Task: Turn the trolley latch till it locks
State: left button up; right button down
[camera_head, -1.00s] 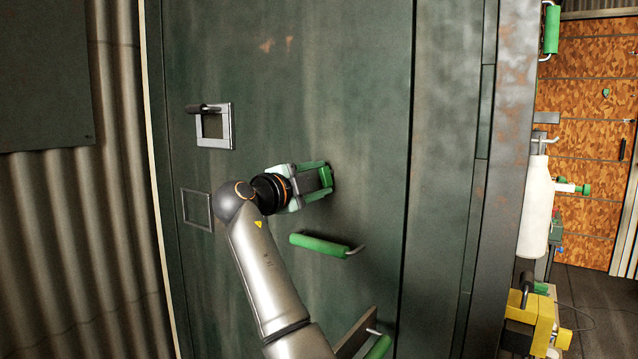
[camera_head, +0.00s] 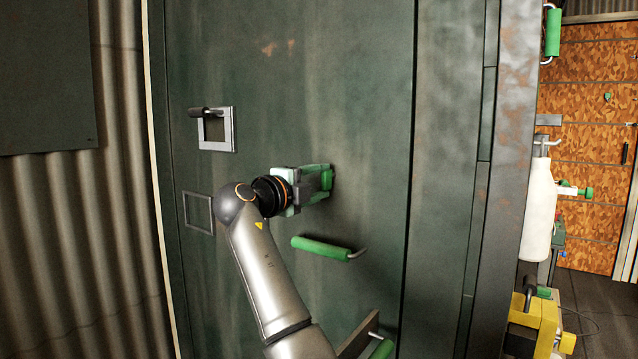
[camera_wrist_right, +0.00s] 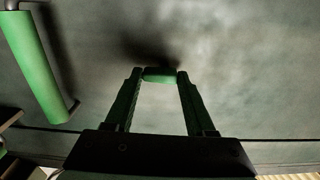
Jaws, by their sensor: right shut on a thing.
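A small green latch (camera_head: 327,177) sits on the dark green steel panel (camera_head: 350,90) in the head view, mostly hidden behind my right gripper (camera_head: 322,181). In the right wrist view the latch (camera_wrist_right: 160,74) shows as a short green bar between the tips of my two fingers (camera_wrist_right: 160,78). The right gripper is shut on it, close to the panel face. How far the latch is turned cannot be told. My left gripper is not in view.
A green bar handle (camera_head: 321,248) sticks out just below the gripper. A square frame with a dark grip (camera_head: 231,130) and an empty frame (camera_head: 197,212) are on the left. A white bottle (camera_head: 538,210) and yellow equipment (camera_head: 540,330) stand at the right.

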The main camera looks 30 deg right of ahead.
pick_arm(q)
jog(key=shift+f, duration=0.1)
pick_arm(e)
jog(key=shift+c, duration=1.2)
grip_release()
jog(key=shift+a, duration=0.1)
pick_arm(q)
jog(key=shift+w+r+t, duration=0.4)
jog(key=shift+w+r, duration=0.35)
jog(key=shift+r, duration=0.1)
pick_arm(e)
jog(key=v, duration=1.2)
jog(key=shift+a, duration=0.2)
jog(key=shift+s, duration=0.15)
